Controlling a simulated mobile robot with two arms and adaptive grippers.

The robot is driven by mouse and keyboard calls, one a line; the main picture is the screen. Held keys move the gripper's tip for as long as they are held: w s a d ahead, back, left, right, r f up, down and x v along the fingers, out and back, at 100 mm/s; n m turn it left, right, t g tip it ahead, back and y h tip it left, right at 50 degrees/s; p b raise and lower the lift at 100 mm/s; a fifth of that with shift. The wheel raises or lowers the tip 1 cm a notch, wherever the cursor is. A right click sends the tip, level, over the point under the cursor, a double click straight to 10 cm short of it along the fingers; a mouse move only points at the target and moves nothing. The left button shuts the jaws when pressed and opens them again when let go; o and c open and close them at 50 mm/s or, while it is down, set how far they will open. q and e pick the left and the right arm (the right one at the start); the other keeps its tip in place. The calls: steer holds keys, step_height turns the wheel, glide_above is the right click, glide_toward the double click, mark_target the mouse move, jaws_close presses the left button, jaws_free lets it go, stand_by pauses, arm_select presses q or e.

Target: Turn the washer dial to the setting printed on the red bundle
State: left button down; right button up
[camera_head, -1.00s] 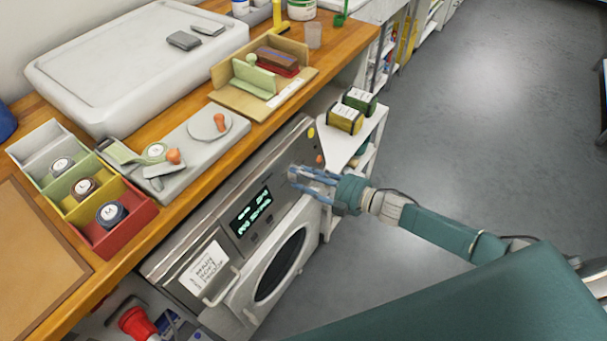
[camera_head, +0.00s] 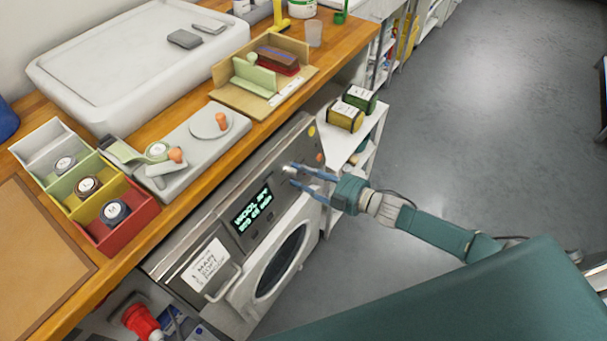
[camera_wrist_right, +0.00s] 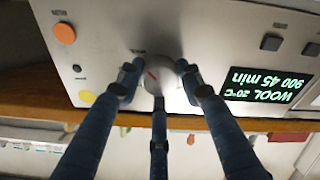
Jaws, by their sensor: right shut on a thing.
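The washer (camera_head: 225,255) stands under the wooden counter, its panel facing me. My right gripper (camera_head: 300,178) is shut on the silver washer dial (camera_head: 288,171). In the right wrist view its blue fingers surround the dial (camera_wrist_right: 162,76), which has a red pointer mark. The lit display (camera_head: 252,209) reads WOOL 20°C, 900, 45 min in the right wrist view (camera_wrist_right: 262,88). A dark red folded bundle (camera_head: 277,66) lies in the wooden holder on the counter; I cannot read any print on it. My left gripper is not in view.
An orange button (camera_wrist_right: 64,33) and a yellow button (camera_wrist_right: 87,97) sit beside the dial. A white cart (camera_head: 340,143) with yellow and green bundles stands right of the washer. A divided bin (camera_head: 150,212) and grey board (camera_head: 205,155) are on the counter. The right floor is clear.

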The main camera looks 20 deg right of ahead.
steer(key=shift+d+f, duration=0.1)
steer(key=shift+d, duration=0.15)
steer(key=o, duration=1.1)
steer(key=shift+o, duration=0.2)
steer(key=v, duration=1.2)
